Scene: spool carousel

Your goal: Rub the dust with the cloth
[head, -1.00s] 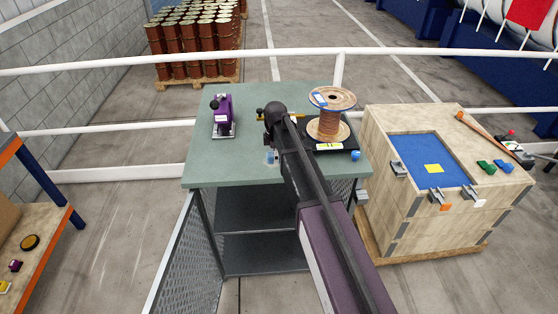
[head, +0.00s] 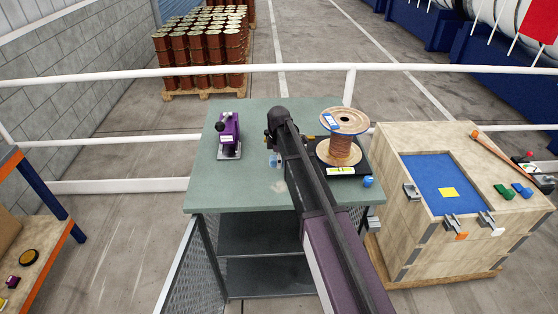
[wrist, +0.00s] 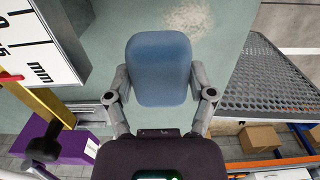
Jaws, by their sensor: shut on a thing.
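My gripper (wrist: 160,92) is shut on the blue cloth (wrist: 160,65), a folded-looking pad held between the two fingers in the wrist view. A small part of the cloth (head: 276,160) shows beside my arm in the head view, over the green table top. The dust is a pale speckled patch (wrist: 196,18) on the green surface, beyond the cloth at the top of the wrist view. In the head view the dust (head: 278,187) is a faint patch near the table's front, partly hidden by my arm. The gripper's fingers are hidden in the head view.
The green table (head: 240,185) also bears a purple device (head: 229,135) at left and a cable spool (head: 343,140) on a black scale at right. A wooden crate (head: 430,240) stands to the right. White rails run behind. A mesh panel (wrist: 270,80) is below the table edge.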

